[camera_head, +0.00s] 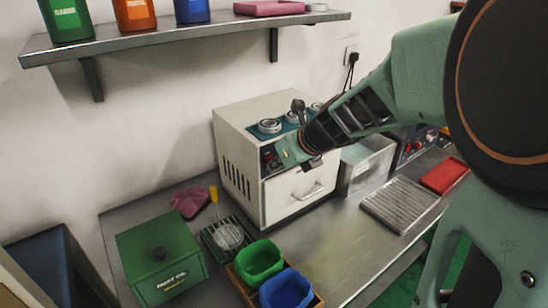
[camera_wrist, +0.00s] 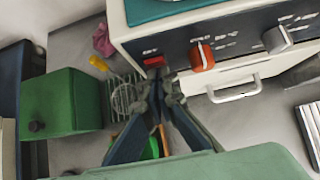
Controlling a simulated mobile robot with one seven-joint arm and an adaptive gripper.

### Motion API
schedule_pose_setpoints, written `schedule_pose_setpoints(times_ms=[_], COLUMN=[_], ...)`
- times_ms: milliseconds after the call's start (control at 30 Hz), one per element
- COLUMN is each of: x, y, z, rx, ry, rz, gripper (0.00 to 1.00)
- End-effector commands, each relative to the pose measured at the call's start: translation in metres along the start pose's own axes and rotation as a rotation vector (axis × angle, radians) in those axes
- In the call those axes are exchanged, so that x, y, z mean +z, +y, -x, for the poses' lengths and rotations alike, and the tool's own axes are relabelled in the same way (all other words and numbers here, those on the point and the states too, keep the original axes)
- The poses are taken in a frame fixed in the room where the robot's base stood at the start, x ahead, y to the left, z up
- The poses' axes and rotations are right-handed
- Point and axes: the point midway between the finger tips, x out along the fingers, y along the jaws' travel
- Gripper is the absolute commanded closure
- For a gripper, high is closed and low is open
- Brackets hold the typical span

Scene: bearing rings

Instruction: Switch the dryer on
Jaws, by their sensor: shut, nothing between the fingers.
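The dryer (camera_head: 237,150) is a cream box with a front drawer and handle, standing against the wall. Its dark control panel (camera_wrist: 178,50) shows in the wrist view with a red switch (camera_wrist: 153,61), an orange-red knob (camera_wrist: 203,57) and a grey knob (camera_wrist: 278,40). The red switch is at the panel's left end; its setting is too small to read. My gripper (camera_wrist: 160,84) is shut and empty, its tips just below the red switch in the wrist view. I cannot tell whether they touch the panel. In the head view my wrist hides much of the panel.
A green box (camera_head: 160,262), a wire rack (camera_head: 213,237), a green bin (camera_head: 260,262) and a blue bin (camera_head: 286,290) stand left of and before the dryer. A ribbed tray (camera_head: 399,204) and red tray (camera_head: 444,176) lie right. A shelf (camera_head: 190,38) hangs above.

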Motion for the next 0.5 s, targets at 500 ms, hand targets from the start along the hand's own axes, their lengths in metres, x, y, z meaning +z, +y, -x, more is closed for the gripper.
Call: schedule_pose_setpoints(times_ms=[500], x=[0.0009], y=[0.0007], z=[-0.0058], rx=[-0.001], ry=[-0.076], rz=[0.002], gripper=[1.00])
